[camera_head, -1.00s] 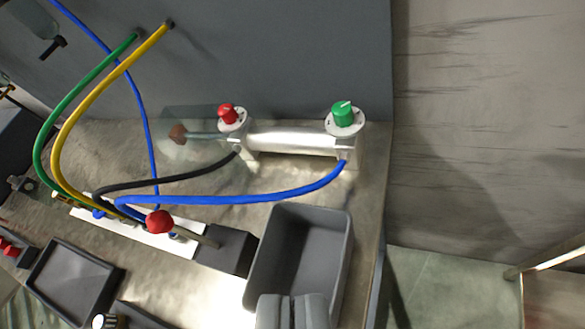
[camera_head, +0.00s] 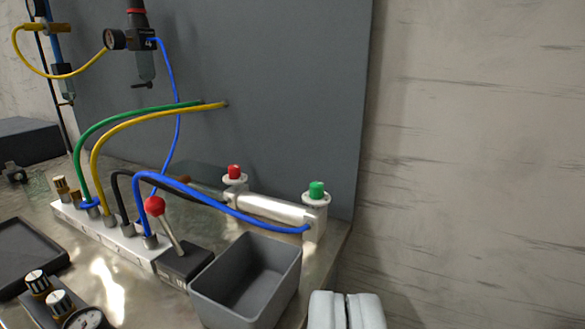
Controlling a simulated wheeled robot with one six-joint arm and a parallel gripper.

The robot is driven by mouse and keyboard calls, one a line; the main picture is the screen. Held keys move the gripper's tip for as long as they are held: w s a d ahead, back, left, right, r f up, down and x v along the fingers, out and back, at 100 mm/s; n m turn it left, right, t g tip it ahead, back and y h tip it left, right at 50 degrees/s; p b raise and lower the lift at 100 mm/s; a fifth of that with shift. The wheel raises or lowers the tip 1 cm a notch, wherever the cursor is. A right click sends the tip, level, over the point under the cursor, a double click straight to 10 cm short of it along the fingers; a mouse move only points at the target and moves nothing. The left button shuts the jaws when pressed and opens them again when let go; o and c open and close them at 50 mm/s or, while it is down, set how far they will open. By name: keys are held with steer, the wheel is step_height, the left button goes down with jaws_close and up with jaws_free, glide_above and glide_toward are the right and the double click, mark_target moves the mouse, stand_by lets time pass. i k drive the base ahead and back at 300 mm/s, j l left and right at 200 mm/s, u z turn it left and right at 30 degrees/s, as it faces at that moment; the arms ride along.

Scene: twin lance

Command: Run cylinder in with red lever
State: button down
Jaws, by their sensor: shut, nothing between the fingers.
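The red lever is a red ball (camera_head: 154,206) on a thin metal rod, rising from a dark block (camera_head: 184,264) at the right end of the white valve strip (camera_head: 105,232). The rod leans up and to the left. The silver cylinder (camera_head: 268,208) lies behind it, with a red knob (camera_head: 234,172) on its left end and a green knob (camera_head: 316,189) on its right end. The rod side at its left is partly hidden by hoses. My gripper (camera_head: 346,300) is shut and empty at the bottom edge, right of the lever and apart from it.
An open grey bin (camera_head: 208,297) stands right of the lever block, between it and my gripper. Blue (camera_head: 215,204), black, green and yellow hoses arch over the strip. A dark tray (camera_head: 22,255) and a gauge (camera_head: 84,318) sit at left. A grey panel (camera_head: 290,80) stands behind.

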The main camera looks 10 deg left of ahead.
mark_target(155, 206)
steer(key=u, duration=0.75)
